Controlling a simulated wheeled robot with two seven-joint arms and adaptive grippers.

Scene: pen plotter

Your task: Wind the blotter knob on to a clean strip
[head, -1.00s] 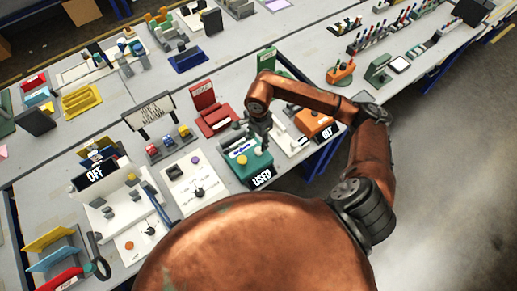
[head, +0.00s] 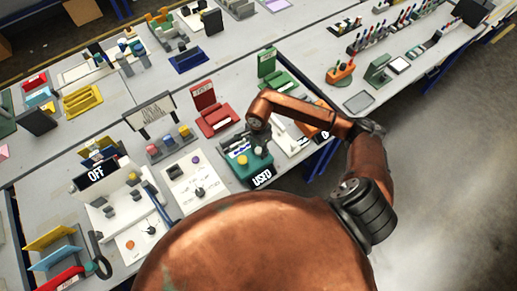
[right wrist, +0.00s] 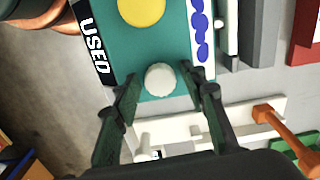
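The teal blotter box (head: 239,170) stands at the front edge of the bench with a black sign reading USED (head: 262,178). A white strip with blue blots (right wrist: 199,35) lies on its top. A yellow round cap (right wrist: 141,12) and a white round knob (right wrist: 160,79) stand on the box. My right gripper (right wrist: 160,76) is open, with one finger on each side of the white knob. Contact with the knob is unclear. In the head view my right gripper (head: 258,142) is over the box's right part. My left gripper is out of view.
A white panel with a black knob and a purple button (head: 196,160) stands left of the blotter. A red stand (head: 217,122) is behind it. White parts (head: 288,139) and an orange box sit to its right, partly behind my arm.

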